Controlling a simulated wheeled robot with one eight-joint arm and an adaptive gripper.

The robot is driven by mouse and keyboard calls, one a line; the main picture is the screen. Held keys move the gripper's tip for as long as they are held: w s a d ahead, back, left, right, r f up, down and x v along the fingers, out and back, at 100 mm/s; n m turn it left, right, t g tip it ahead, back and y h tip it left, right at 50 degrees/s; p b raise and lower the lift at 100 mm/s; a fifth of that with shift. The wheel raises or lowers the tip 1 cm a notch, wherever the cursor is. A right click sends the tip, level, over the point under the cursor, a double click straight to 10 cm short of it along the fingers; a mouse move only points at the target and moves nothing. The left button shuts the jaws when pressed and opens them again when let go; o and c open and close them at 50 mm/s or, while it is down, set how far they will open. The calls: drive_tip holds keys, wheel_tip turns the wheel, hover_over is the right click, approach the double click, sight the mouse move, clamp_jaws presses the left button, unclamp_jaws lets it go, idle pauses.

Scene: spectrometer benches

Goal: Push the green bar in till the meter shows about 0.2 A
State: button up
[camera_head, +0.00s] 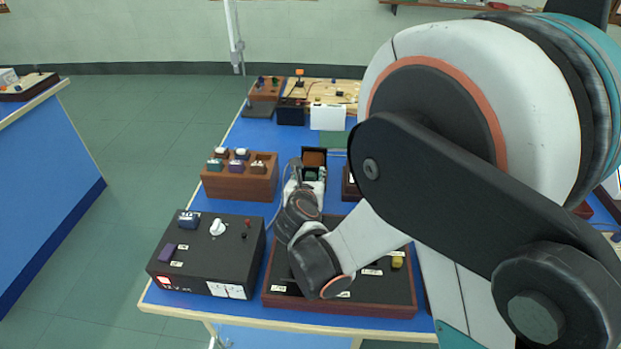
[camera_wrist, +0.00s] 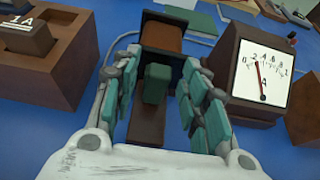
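The green bar (camera_wrist: 156,83) stands up from a dark brown holder (camera_wrist: 148,122), with an orange-brown block (camera_wrist: 162,38) behind it. My gripper (camera_wrist: 161,60) is open, with its teal-padded fingers on either side of the bar and visible gaps to it. In the head view my gripper (camera_head: 306,182) is at the holder, and the bar is small and partly hidden there. The meter (camera_wrist: 262,75), a brown box with a white dial, stands to the right. Its needle points up and slightly left, near the 2 mark; the exact reading is hard to tell.
A wooden block with several coloured plugs (camera_head: 240,184) stands to the left. A black control box (camera_head: 206,256) and a dark wood-edged tray (camera_head: 375,289) are nearer the front edge of the blue bench. Boxes and boards (camera_head: 328,117) stand behind. A thin cable runs close to the holder.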

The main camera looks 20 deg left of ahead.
drive_tip(key=v, duration=1.2)
drive_tip(key=shift+s, duration=0.1)
